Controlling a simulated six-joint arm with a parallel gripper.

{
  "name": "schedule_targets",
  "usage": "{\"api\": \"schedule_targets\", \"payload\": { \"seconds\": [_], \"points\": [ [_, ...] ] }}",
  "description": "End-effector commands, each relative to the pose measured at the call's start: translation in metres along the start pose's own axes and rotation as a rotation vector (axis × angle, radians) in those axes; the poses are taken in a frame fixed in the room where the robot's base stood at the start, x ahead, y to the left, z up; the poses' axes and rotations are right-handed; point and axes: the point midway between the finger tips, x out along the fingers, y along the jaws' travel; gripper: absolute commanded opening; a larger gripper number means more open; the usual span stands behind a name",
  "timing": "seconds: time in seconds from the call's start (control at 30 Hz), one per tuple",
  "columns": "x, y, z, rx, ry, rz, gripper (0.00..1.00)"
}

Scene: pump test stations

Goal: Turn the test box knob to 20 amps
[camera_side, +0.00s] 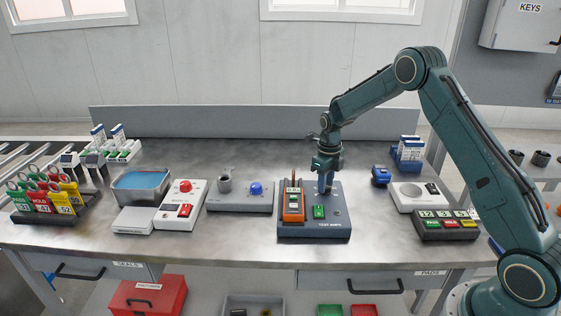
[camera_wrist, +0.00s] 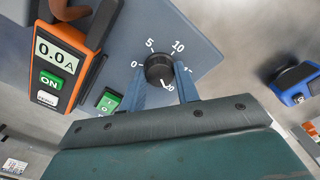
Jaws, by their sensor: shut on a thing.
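The dark blue-grey test box (camera_side: 314,232) stands mid-bench in the side view; its top also fills much of the wrist view (camera_wrist: 205,50). Its round black knob (camera_wrist: 160,70) has 0, 5, 10 and 20 printed around it; one finger covers part of the scale. A white mark on the knob's lower right edge lies close to the 20. My gripper (camera_wrist: 159,78) is shut on the knob, one finger on each side; it comes down from above in the side view (camera_side: 325,190). An orange meter (camera_side: 293,205) on the box reads 0.0 A (camera_wrist: 62,55).
A blue device (camera_wrist: 296,82) lies right of the box. A grey station with a blue knob (camera_side: 256,188) stands to the left. Bare bench lies in front.

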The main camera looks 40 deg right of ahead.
Motion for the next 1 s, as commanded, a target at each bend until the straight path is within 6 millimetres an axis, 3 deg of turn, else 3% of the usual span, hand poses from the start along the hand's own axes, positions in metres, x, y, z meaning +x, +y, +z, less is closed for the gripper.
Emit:
{"api": "schedule_targets", "payload": {
  "seconds": [0.13, 0.17, 0.23, 0.27, 0.67, 1.0],
  "points": [
    [0.0, 0.0, 0.0, 0.001, 0.0, 0.0, 0.09],
    [0.0, 0.0, 0.0, 0.001, 0.0, 0.0, 0.37],
    [0.0, 0.0, 0.0, 0.0, 0.0, 0.0, 0.51],
    [0.0, 0.0, 0.0, 0.0, 0.0, 0.0, 0.53],
    [-0.003, 0.0, 0.0, -0.001, 0.0, 0.0, 0.53],
    [-0.036, 0.0, 0.001, -0.001, -0.003, -0.001, 0.53]
  ]
}}
